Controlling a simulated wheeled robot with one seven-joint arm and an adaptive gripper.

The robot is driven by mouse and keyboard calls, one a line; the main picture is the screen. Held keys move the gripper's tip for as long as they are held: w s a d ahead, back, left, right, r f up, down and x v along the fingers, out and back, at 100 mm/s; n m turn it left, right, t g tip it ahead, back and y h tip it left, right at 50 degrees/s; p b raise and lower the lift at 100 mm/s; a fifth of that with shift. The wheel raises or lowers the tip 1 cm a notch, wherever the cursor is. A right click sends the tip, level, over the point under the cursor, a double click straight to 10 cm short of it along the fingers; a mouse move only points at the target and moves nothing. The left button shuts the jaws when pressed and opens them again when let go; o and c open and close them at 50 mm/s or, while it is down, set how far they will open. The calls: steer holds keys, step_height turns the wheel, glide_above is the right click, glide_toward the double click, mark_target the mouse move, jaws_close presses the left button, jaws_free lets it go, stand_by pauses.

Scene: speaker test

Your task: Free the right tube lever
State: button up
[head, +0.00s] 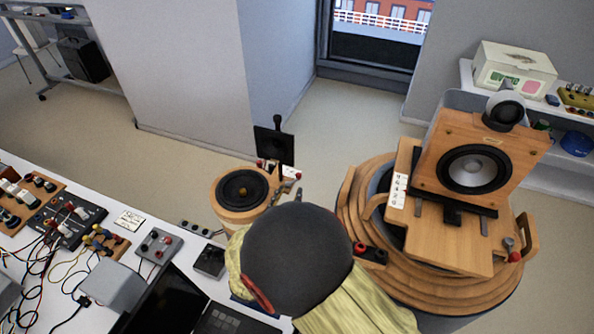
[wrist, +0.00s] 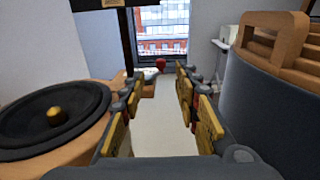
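A small red knob (wrist: 160,64) shows ahead in the wrist view, between and beyond my fingertips, over a pale and wooden fitting. In the head view, a red-tipped white part (head: 297,176) sits at the right side of a round wooden tube with a black speaker cone (head: 243,189). It may be the same knob; I cannot be sure. My gripper (wrist: 159,95) is open and empty, with yellow-padded fingers pointing at the knob and apart from it. The cone also shows at left in the wrist view (wrist: 52,115). My arm hides most of the gripper in the head view.
A large tiered wooden drum (head: 440,289) stands right, bearing a speaker box (head: 476,165) and a red-tipped lever (head: 514,256). Its dark side wall (wrist: 268,105) is close to my right finger. A white bench (head: 45,240) with wired devices is at left. Floor beyond is clear.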

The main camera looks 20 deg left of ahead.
mark_target(298, 177)
steer(key=w, duration=0.3)
steer(key=w+b, duration=0.1)
steer(key=w, duration=0.3)
steer(key=shift+w+d, duration=0.2)
steer(key=shift+w, duration=0.05)
steer(key=shift+c, duration=0.8)
jaws_close()
